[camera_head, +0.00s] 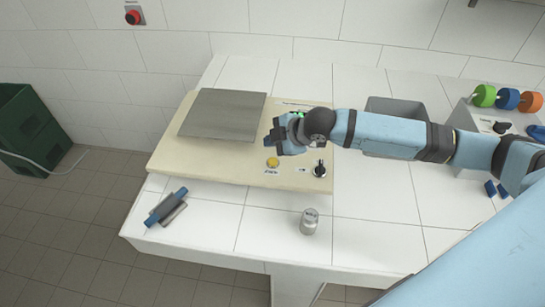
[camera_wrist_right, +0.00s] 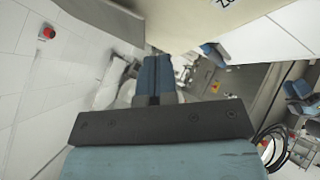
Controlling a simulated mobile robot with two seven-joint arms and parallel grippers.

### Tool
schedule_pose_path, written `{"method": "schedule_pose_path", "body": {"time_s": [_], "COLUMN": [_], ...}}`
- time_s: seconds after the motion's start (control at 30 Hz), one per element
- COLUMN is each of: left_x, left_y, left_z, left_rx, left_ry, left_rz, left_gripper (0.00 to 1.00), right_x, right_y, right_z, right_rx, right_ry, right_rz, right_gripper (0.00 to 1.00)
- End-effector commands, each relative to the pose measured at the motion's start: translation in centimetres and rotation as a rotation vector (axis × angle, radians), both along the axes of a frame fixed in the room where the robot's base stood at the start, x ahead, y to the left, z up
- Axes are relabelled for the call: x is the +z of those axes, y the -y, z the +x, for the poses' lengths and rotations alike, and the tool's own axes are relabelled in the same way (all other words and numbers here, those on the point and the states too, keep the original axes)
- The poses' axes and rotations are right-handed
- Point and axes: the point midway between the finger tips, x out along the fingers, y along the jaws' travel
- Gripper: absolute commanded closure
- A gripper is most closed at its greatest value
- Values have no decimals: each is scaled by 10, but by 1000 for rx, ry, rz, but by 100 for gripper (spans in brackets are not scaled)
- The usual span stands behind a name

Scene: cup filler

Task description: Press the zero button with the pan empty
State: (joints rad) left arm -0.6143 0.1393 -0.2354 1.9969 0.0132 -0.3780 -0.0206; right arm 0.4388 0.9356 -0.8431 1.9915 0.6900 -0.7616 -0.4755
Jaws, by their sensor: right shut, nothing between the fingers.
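The scale is a cream board (camera_head: 210,168) on the white tiled bench. Its square grey metal pan (camera_head: 222,115) is empty. A yellow button (camera_head: 272,162) sits on the board's front part; its small label is too blurred to read. My right gripper (camera_head: 270,140) is over the board between the pan and the yellow button, its fingers shut and empty. Whether it touches the board cannot be told. The shut blue fingers also show in the wrist view (camera_wrist_right: 155,62). A green display (camera_head: 298,114) is partly hidden by the gripper. My left gripper is not in view.
A black knob (camera_head: 319,169) is right of the yellow button. A metal weight (camera_head: 310,222) stands in front of the board. A blue-and-grey object (camera_head: 167,207) lies front left. A grey bin (camera_head: 395,106) and a stand with coloured discs (camera_head: 508,98) are at the right.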

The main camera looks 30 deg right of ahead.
Motion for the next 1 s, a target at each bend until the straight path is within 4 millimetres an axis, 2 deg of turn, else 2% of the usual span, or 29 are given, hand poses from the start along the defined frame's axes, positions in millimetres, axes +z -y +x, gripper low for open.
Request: {"method": "schedule_pose_path", "body": {"time_s": [0.17, 0.33, 0.47, 0.6, 0.67, 0.77, 0.9, 1.0], "left_x": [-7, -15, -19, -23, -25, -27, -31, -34], "left_y": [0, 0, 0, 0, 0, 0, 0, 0], "left_z": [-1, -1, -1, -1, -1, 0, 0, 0], "left_rx": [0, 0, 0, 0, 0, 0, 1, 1], "left_ry": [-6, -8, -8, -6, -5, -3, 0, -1], "left_rz": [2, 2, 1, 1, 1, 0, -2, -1], "left_gripper": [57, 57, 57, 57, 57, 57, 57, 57], "right_x": [33, 98, 144, 173, 179, 176, 154, 129], "right_y": [-14, -48, -82, -117, -129, -147, -158, -155], "right_z": [25, 44, 34, 4, -12, -40, -71, -84], "right_rx": [97, 321, 541, 815, 946, 1184, 1565, 1879], "right_ry": [263, 752, 1138, 1526, 1681, 1917, 2189, 2321], "right_rz": [-33, -129, -230, -358, -416, -519, -674, -783], "right_gripper": [100, 100, 100, 100, 100, 100, 100, 100]}}
